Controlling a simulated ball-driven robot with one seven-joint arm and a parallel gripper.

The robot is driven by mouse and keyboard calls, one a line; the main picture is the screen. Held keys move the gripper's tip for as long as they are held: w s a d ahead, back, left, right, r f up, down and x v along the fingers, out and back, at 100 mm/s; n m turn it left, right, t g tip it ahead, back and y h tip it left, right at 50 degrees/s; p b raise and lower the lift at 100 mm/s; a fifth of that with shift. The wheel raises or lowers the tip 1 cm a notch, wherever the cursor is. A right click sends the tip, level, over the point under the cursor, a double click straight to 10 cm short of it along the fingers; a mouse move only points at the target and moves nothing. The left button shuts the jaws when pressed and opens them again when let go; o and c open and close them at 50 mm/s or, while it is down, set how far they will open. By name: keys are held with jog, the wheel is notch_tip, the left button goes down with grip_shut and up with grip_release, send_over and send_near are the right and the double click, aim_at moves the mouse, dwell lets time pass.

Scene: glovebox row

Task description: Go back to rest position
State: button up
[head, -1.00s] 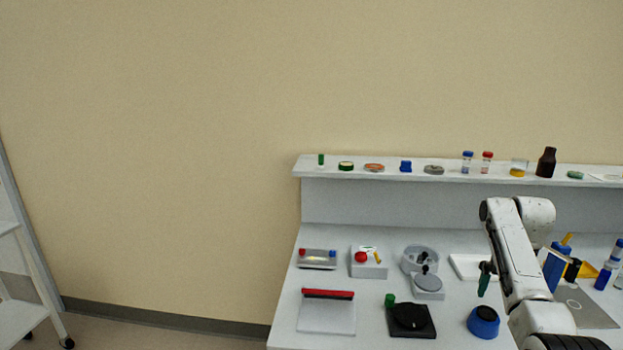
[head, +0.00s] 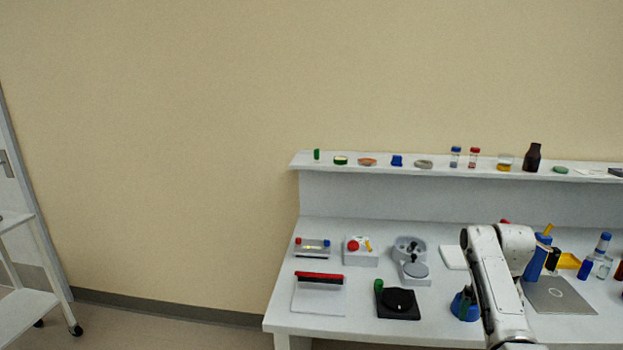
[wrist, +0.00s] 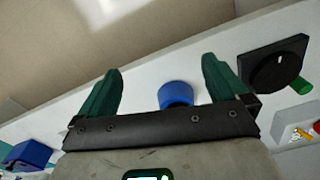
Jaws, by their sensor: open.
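My white arm (head: 492,280) rises from the lower right in the head view, folded in front of the bench (head: 350,225). In the wrist view my gripper (wrist: 163,90) shows two dark green fingers spread apart with nothing between them. A blue round item (wrist: 176,94) lies on the bench beyond the gap between the fingers, apart from them. In the head view this blue item (head: 465,308) is partly hidden by a green finger and my arm.
Black device (head: 398,304), red-edged plate (head: 319,295) and grey balance-like device (head: 414,272) stand on the bench left of my arm. Bottles and small dishes line the shelf (head: 430,167). A white cart (head: 25,310) stands far left; floor between is clear.

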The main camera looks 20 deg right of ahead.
jog(key=s+a+f+n, duration=0.2)
jog(key=s+a+f, duration=0.1)
jog(key=a+f, duration=0.55)
jog(key=s+a+f+n, duration=0.25)
jog(key=a+f, duration=0.25)
jog(key=a, duration=0.7)
jog(key=s+a+n, duration=0.2)
jog(key=s+a, duration=0.5)
jog(key=s, duration=0.3)
jog(key=s+a+r+n, duration=0.1)
jog(key=s+a+n, duration=0.1)
jog(key=s+a, duration=0.5)
jog(key=s, duration=0.4)
jog(key=shift+r+t, duration=0.25)
jog(key=shift+t, duration=0.15)
jog(key=shift+w, duration=0.1)
jog(key=shift+c, duration=0.4)
